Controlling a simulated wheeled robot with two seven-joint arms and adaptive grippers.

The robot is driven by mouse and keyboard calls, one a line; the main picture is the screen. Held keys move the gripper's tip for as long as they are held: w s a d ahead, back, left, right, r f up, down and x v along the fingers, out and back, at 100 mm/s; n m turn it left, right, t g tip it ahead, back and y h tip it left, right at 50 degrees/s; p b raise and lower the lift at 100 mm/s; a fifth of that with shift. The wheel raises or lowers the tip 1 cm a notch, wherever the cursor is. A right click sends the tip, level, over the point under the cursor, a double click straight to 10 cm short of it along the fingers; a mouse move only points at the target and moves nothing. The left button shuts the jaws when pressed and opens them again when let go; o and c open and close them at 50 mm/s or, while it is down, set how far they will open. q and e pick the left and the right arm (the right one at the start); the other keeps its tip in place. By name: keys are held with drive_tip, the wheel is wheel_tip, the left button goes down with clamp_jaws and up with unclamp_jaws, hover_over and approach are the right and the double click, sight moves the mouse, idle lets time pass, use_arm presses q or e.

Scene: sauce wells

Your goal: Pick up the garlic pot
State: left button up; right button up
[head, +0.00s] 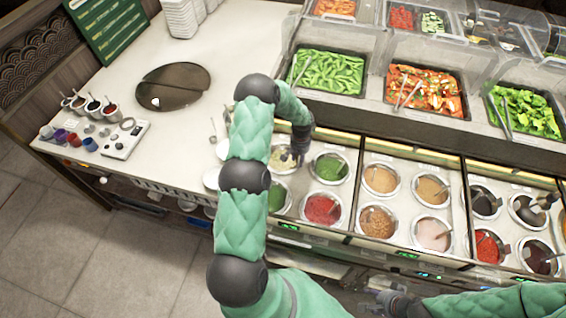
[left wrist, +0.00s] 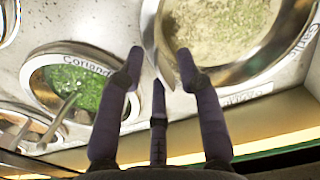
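The garlic pot (head: 281,161), a round metal pot of pale mince, sits in the counter well left of the green coriander pot (head: 330,168). In the left wrist view the garlic pot (left wrist: 225,35) fills the upper right, with its "Garlic" label beside it. My left gripper (head: 299,150) is over the garlic pot's right side in the head view and partly hides it. In the left wrist view its fingers (left wrist: 160,58) are apart, with the pot's near rim between them; contact cannot be told. My right gripper (head: 388,302) is low at the bottom edge, its fingers unclear.
The coriander pot (left wrist: 75,85) with a spoon is close to the left fingers in the wrist view. A red sauce pot (head: 322,209) and several other sauce pots fill the wells. Vegetable trays (head: 328,72) stand behind. The white counter (head: 215,70) is mostly clear at left.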

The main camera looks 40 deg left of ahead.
use_arm(q)
clamp_jaws()
drive_tip(key=shift+r, duration=0.1)
wheel_tip(320, 180, up, 18)
drive_tip(key=shift+p, duration=0.35)
idle(0.4)
drive_tip(key=shift+r, duration=0.15)
drive_tip(key=shift+w+r+p, duration=0.15)
drive_tip(key=shift+r+p, duration=0.4)
drive_tip(key=shift+r, duration=0.4)
drive_tip(key=shift+f, duration=0.1)
